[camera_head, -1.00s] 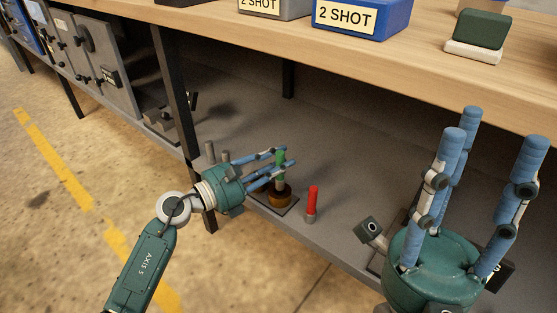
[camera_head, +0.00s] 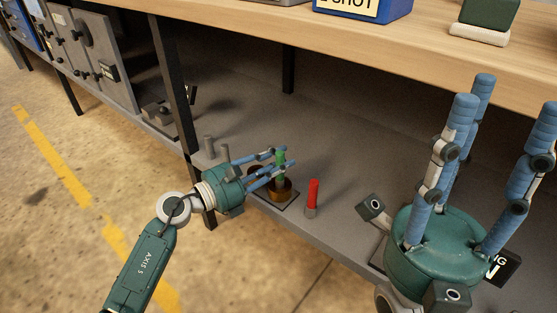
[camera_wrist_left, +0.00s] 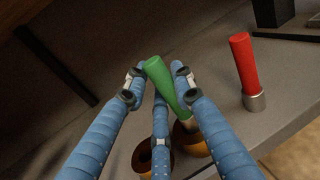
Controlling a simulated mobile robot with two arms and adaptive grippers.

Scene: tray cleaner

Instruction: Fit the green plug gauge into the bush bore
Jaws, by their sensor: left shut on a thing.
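The green plug gauge (camera_head: 281,157) is between the fingers of my left gripper (camera_head: 280,158), which is shut on it. In the left wrist view the green handle (camera_wrist_left: 165,85) leans and its pale lower end reaches the brown bush (camera_wrist_left: 187,142). The bush (camera_head: 281,191) stands on a dark plate (camera_head: 292,203) on the lower shelf. The gauge's lower end is at the bush's top; how deep it sits in the bore is hidden. My right gripper (camera_head: 500,105) is open and empty, fingers pointing up, at the right.
A red gauge with a grey base (camera_head: 312,195) stands on the shelf (camera_head: 350,215) just right of the bush. Another brown ring (camera_head: 255,171) is behind my left fingers. Grey pegs (camera_head: 210,146) stand to the left. The wooden bench top (camera_head: 400,50) overhangs the shelf.

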